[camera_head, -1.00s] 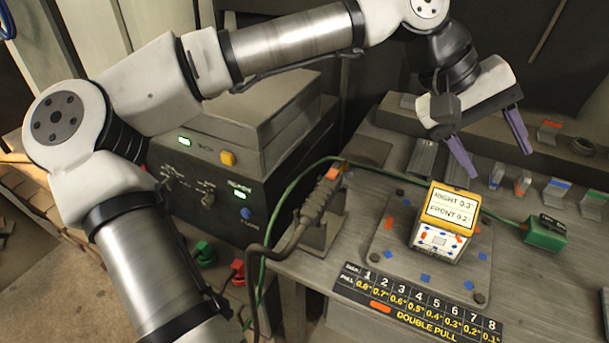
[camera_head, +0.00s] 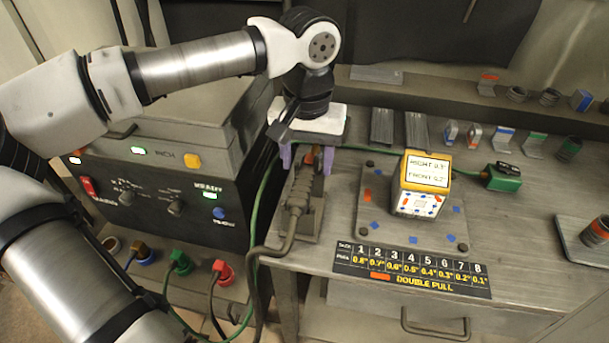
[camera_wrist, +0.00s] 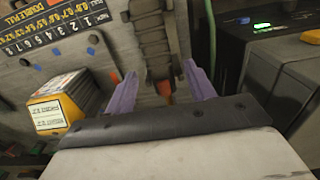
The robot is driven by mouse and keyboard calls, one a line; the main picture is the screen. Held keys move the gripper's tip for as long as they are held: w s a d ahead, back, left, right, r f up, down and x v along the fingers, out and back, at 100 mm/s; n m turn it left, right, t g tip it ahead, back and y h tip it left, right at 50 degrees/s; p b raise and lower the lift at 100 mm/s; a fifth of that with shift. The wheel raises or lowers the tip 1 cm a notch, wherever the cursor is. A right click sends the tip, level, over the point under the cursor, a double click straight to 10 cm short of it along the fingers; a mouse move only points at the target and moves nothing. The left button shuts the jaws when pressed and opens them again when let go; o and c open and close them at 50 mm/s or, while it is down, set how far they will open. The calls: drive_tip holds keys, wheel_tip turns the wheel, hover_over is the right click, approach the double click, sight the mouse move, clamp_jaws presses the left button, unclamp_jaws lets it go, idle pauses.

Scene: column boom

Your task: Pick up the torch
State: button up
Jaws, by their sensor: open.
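The torch (camera_head: 297,196) lies in a holder on the left part of the bench, with its dark ribbed handle toward the front and an orange tip at the back. A cable runs from its handle down over the bench edge. My gripper (camera_head: 306,166) is above the back end of the torch, its purple fingers pointing down. In the wrist view my gripper (camera_wrist: 163,92) is open, with one finger on each side of the torch (camera_wrist: 155,45). The torch's orange end shows between the fingers. I cannot tell whether either finger touches it.
A yellow and white box (camera_head: 425,183) stands on a plate right of the torch. A numbered strip (camera_head: 412,268) lies along the bench front. A dark power unit (camera_head: 160,185) stands to the left.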

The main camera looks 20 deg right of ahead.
drive_tip(key=shift+s+a+f+p, duration=0.15)
drive_tip(key=shift+f+p, duration=0.25)
drive_tip(key=shift+f, duration=1.35)
drive_tip(key=shift+s+a+f+p, duration=0.1)
drive_tip(key=shift+f+p, duration=0.3)
drive_tip(key=shift+f, duration=1.3)
drive_tip(key=shift+d, duration=0.1)
drive_tip(key=c, duration=1.1)
drive_tip(key=shift+o, duration=0.2)
drive_tip(key=shift+r, duration=0.1)
